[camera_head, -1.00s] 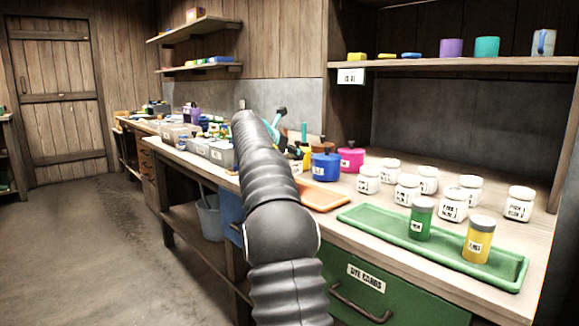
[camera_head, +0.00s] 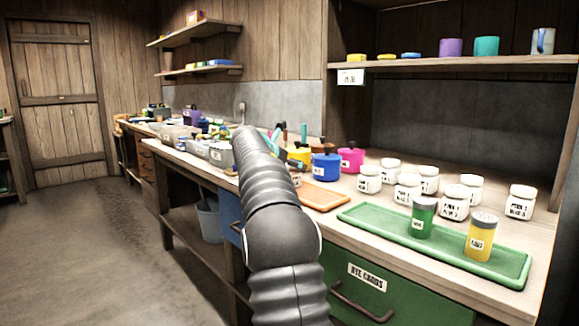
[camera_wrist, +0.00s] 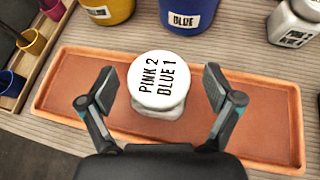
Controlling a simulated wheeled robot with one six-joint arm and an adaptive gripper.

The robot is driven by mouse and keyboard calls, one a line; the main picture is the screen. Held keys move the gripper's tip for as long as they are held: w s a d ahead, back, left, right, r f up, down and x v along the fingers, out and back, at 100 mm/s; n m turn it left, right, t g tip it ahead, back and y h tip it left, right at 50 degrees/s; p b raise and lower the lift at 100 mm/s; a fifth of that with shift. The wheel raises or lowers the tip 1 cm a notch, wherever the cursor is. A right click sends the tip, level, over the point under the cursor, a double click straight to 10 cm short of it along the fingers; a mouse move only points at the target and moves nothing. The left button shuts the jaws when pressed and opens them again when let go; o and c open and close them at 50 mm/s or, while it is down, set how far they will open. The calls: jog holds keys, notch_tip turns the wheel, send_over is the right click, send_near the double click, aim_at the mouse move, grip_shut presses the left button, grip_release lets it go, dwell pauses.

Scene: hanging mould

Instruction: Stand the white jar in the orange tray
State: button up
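A white jar (camera_wrist: 158,82) with "PINK 2 BLUE 1" on its lid stands upright in the orange tray (camera_wrist: 65,98), near its middle, in the wrist view. My gripper (camera_wrist: 160,88) is open, with one finger on each side of the jar. A gap shows between each finger and the jar, so neither finger appears to touch it. In the head view, part of the orange tray (camera_head: 325,197) shows on the bench beside my arm. This jar is hidden there behind my arm.
A blue pot (camera_head: 326,167), a pink pot (camera_head: 351,158) and a yellow pot (camera_head: 299,155) stand behind the tray. Several other white jars (camera_head: 407,187) stand to the right. A green tray (camera_head: 375,217) holds a green shaker (camera_head: 423,218) and a yellow shaker (camera_head: 481,237).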

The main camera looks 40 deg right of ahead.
jog(key=v, duration=1.2)
jog(key=shift+r, duration=0.1)
jog(key=s+a+f+m+t+y, duration=0.1)
jog(key=s+a+f+m+y, duration=0.15)
jog(key=s+a, duration=0.3)
jog(key=s+a+f+m+y, duration=0.1)
jog(key=s+a+m, duration=0.25)
jog(key=a, duration=0.25)
jog(key=s+a+f+m+y, duration=0.4)
jog(key=s+a+f+m, duration=0.3)
jog(key=s+a+f, duration=0.3)
jog(key=s+a+f+m+y, duration=0.4)
jog(key=s+a+f+m, duration=0.4)
jog(key=s, duration=1)
jog(key=a+f, duration=0.3)
jog(key=shift+a+f+t, duration=0.2)
jog(key=shift+t, duration=0.1)
jog(key=shift+s, duration=0.1)
jog(key=shift+c, duration=0.2)
